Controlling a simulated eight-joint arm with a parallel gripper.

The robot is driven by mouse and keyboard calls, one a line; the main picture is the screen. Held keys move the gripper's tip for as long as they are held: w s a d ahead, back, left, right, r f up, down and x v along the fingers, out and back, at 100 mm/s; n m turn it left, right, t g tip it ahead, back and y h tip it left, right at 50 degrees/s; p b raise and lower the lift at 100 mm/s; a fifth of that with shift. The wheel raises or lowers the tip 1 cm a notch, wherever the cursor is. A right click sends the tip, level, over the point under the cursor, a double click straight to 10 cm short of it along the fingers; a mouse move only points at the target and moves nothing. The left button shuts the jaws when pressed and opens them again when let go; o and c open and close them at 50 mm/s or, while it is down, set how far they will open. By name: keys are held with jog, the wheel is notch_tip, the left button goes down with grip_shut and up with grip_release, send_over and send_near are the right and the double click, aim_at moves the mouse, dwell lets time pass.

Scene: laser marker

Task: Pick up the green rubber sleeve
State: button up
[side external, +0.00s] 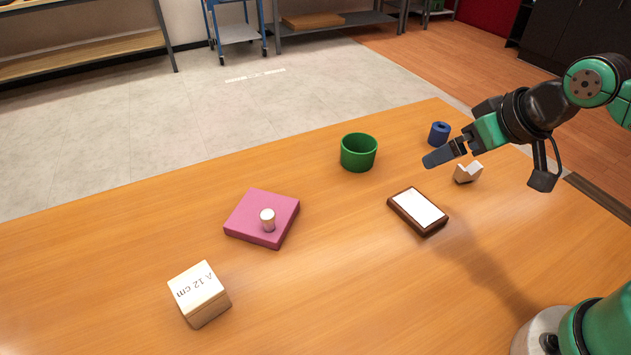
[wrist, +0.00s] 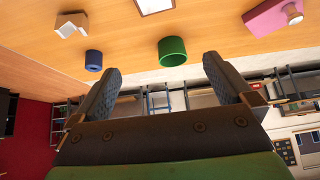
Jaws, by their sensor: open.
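The green rubber sleeve (side external: 358,152) is a short, wide, open-topped ring standing upright on the wooden table, near its far edge. It also shows in the wrist view (wrist: 172,52), at upper centre, between the lines of my two fingers but beyond their tips. My gripper (side external: 428,160) is in the air to the right of the sleeve in the side view, apart from it. In the wrist view its two fingers (wrist: 161,72) are spread wide with nothing between them.
A blue hollow cylinder (side external: 439,133) and a notched cream block (side external: 467,172) stand near my gripper. A brown-framed white plate (side external: 418,211) lies in front. A pink slab (side external: 250,222) bears a small pale cylinder (side external: 267,220). A wooden cube (side external: 200,294) sits front left. The table (side external: 330,290) is clear between.

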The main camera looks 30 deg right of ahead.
jog(key=w+n+g+y, duration=0.1)
jog(key=w+n+y, duration=0.2)
jog(key=w, duration=0.4)
jog(key=n+y, duration=0.8)
send_over(359, 145)
jog(key=s+d, duration=0.2)
jog(key=s, duration=0.3)
jog(key=shift+t, duration=0.4)
notch_tip(359, 145, down, 9)
jog(key=shift+d+r, duration=0.1)
jog(key=shift+d, duration=0.05)
jog(key=shift+d+f, duration=0.15)
jog(key=shift+f, duration=0.4)
jog(key=shift+n, duration=0.3)
jog(key=x, duration=0.5)
jog(key=shift+w+a, duration=0.1)
jog(key=shift+a, duration=0.15)
jog(key=c, duration=0.9)
